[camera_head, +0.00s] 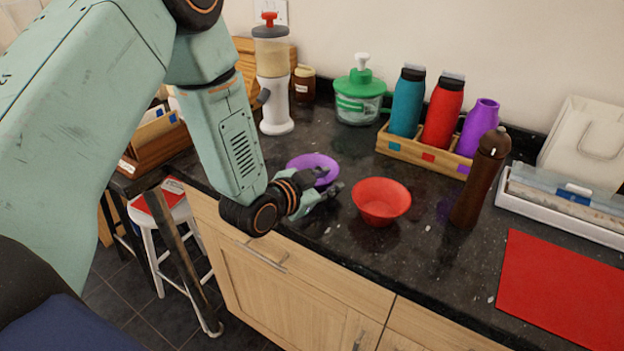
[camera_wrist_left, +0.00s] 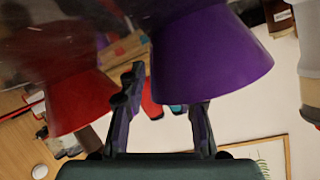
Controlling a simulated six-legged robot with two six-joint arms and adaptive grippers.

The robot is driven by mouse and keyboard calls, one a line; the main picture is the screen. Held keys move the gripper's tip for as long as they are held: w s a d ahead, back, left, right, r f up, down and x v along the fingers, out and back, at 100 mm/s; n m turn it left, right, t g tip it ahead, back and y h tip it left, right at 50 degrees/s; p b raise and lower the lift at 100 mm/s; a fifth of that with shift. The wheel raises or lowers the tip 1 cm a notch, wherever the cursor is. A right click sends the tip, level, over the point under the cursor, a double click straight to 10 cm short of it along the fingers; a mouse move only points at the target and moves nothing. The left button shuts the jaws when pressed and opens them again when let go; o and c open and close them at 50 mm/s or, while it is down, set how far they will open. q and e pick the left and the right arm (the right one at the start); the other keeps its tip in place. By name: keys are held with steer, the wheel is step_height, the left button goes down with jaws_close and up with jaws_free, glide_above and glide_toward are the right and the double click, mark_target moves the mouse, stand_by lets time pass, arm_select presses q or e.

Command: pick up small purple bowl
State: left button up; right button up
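The small purple bowl (camera_head: 307,162) sits on the dark granite counter, left of a red bowl (camera_head: 381,201). My left gripper (camera_head: 329,180) is at the near right side of the purple bowl and covers part of it in the head view. In the left wrist view, which is turned over, the purple bowl (camera_wrist_left: 210,55) is large, close to my fingers. The left gripper (camera_wrist_left: 167,90) is open, its two fingers apart. One finger lines up with the bowl's wall; I cannot tell whether they touch. The red bowl (camera_wrist_left: 72,90) shows beyond the other finger. My right gripper is not in view.
A brown pepper mill (camera_head: 480,180) stands right of the red bowl. Behind are a wooden holder (camera_head: 425,154) with bottles, a green-lidded container (camera_head: 360,95) and a white dispenser (camera_head: 274,90). The counter's front edge lies just before the gripper. A red mat (camera_head: 560,285) lies at right.

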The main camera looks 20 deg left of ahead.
arm_select(q)
steer(key=shift+s+d+r, duration=0.15)
steer(key=shift+s+d, duration=0.05)
steer(key=shift+d, duration=0.05)
steer(key=c, duration=0.3)
steer(key=shift+c, duration=0.9)
steer(key=shift+a, duration=0.15)
jaws_close()
